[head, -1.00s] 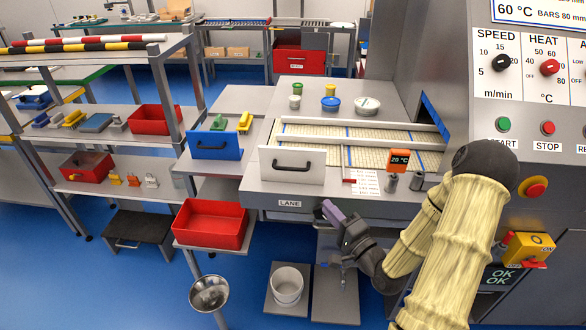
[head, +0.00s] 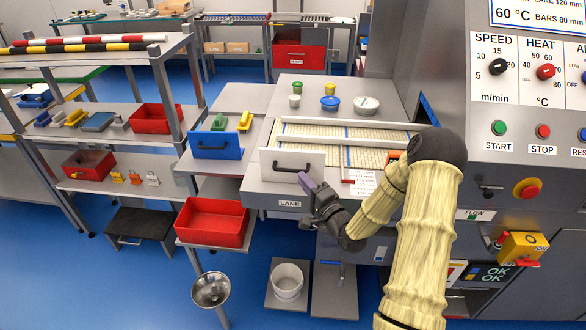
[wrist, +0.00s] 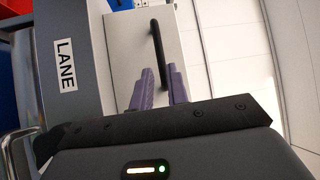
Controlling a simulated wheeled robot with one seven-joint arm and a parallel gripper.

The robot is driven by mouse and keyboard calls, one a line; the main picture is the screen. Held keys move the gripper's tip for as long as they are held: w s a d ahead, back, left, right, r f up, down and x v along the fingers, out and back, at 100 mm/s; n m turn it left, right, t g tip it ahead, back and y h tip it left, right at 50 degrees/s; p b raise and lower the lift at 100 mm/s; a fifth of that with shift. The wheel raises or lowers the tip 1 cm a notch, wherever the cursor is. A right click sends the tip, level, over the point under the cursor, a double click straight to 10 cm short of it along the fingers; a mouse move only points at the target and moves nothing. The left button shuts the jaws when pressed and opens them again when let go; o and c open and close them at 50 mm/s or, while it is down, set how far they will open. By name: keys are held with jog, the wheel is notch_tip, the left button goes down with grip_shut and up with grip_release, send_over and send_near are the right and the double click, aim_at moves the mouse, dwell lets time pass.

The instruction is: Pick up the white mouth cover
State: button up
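The white mouth cover (head: 272,175) is an upright white panel with a black bar handle (head: 290,163) on its front. It stands at the near end of the lane, above the LANE label. My gripper (head: 308,184) is in front of its lower right part. In the wrist view the cover (wrist: 122,50) fills the upper middle, and its black handle (wrist: 156,45) runs toward the gap between my purple fingers. My gripper (wrist: 160,72) is open, its fingers apart. I cannot tell whether the fingers reach around the handle.
A blue cover (head: 215,146) with a black handle stands to the left. A red tub (head: 212,222) sits below it. A white bucket (head: 287,281) and a steel bowl (head: 211,289) are low in front. The control panel (head: 520,90) is at the right.

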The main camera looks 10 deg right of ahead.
aim_at(296, 170)
jog(key=p+x, duration=0.2)
jog(key=x, duration=0.3)
jog(key=shift+w+r, duration=0.1)
jog(key=shift+c, duration=0.3)
grip_shut()
